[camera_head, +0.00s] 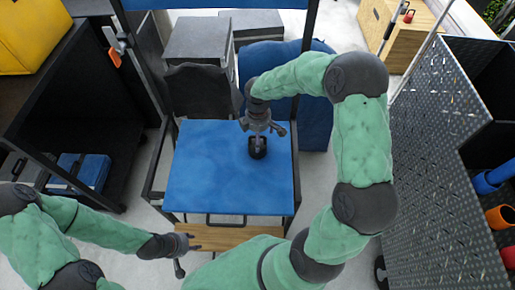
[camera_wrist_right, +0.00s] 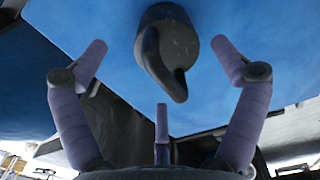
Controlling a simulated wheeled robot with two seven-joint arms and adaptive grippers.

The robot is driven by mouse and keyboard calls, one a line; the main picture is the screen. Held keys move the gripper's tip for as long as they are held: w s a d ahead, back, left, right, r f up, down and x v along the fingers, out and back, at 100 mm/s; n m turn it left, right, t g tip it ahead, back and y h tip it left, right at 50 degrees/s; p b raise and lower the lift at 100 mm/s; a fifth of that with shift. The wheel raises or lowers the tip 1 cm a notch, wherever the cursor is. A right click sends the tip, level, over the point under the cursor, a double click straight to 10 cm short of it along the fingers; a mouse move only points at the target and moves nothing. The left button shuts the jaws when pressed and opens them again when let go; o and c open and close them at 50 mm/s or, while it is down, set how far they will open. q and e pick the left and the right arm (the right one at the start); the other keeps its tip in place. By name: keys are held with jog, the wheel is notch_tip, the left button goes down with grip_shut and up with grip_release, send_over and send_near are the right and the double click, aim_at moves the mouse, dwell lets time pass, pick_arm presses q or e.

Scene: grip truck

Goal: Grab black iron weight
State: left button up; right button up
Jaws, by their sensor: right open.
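The black iron weight (camera_head: 258,152) stands on the blue top of a cart (camera_head: 215,170), right of its middle. In the right wrist view the weight (camera_wrist_right: 168,45) shows its dark round body and a curved handle pointing toward the camera. My right gripper (camera_head: 263,129) is over the weight with its purple-grey fingers spread. The fingers are open around the handle side and appear apart from the weight. My left gripper (camera_head: 187,254) is low in the head view, in front of the cart, with its fingers spread and nothing between them.
The cart has dark upright posts and a front handle (camera_head: 225,222). Grey boxes (camera_head: 200,42) and a dark chair-like object stand behind it. A perforated dark rack (camera_head: 430,150) rises on the right, and a black shelf on the left. The left of the blue top is bare.

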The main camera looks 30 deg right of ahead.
aim_at(254, 154)
jog(key=f, duration=0.1)
jog(key=f+b, duration=0.1)
jog(key=f, duration=0.1)
jog(key=f+b, duration=0.1)
jog(key=f, duration=0.1)
jog(key=shift+s+a+f, duration=0.15)
jog(key=shift+s+a, duration=0.1)
jog(key=c, duration=1.7)
jog(key=shift+r, duration=0.2)
jog(key=shift+c, duration=0.4)
jog(key=shift+r, duration=0.1)
